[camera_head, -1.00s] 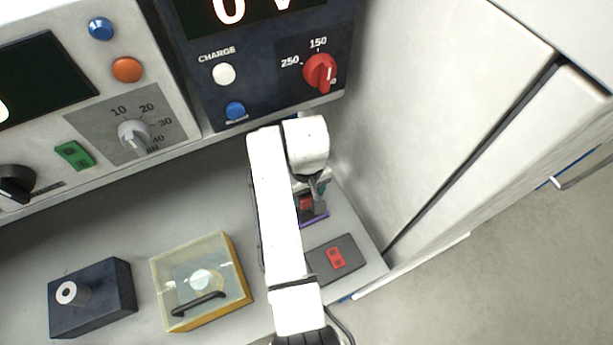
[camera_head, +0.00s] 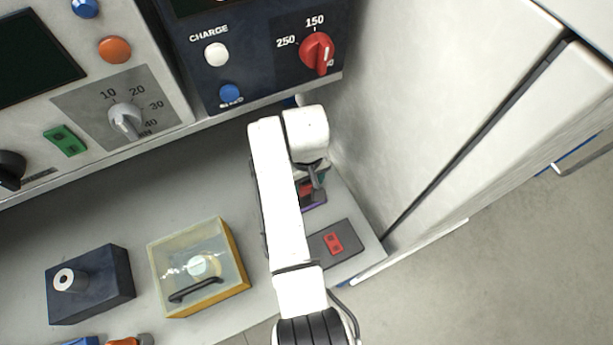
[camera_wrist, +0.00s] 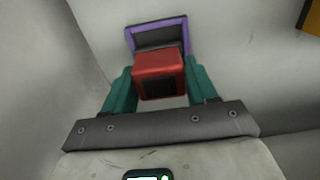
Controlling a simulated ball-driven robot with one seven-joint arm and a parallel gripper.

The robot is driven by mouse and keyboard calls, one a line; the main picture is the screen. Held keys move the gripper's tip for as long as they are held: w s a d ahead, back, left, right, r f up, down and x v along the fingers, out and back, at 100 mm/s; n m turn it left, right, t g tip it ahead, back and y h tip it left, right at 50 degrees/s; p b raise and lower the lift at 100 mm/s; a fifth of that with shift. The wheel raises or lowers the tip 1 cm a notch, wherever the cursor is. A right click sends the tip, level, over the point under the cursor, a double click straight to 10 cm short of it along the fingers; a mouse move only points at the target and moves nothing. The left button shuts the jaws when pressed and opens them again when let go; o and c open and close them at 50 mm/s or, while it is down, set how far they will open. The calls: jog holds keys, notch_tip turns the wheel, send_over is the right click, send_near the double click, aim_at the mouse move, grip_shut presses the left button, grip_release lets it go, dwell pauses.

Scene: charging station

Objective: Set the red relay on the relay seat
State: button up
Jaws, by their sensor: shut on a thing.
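The red relay (camera_wrist: 159,74) is held between the two teal fingers of my gripper (camera_wrist: 153,88) in the wrist view. A small red part of the relay (camera_head: 306,188) shows below my wrist in the head view. A dark seat with a purple rim (camera_wrist: 186,29), which looks like the relay seat, lies just beyond the relay, partly covered by it. Its purple edge (camera_head: 315,205) shows beside my arm in the head view. I cannot tell whether the relay touches the seat.
A dark pad (camera_head: 352,237) with a red marked piece (camera_head: 333,243) lies near the bench's right edge. A clear-lidded yellow box (camera_head: 238,285) and a dark blue block (camera_head: 110,285) stand left of my arm. Control panels (camera_head: 262,60) rise behind; a pale cabinet wall (camera_head: 420,100) bounds the right.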

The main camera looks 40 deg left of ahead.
aim_at(306, 188)
jog(key=shift+f+b, duration=1.4)
jog(key=shift+f, duration=0.85)
jog(key=o, duration=1.2)
jog(key=shift+c, duration=0.2)
jog(key=shift+r, duration=0.1)
notch_tip(306, 188, up, 11)
jog(key=shift+f+b, duration=0.2)
jog(key=shift+b, duration=0.1)
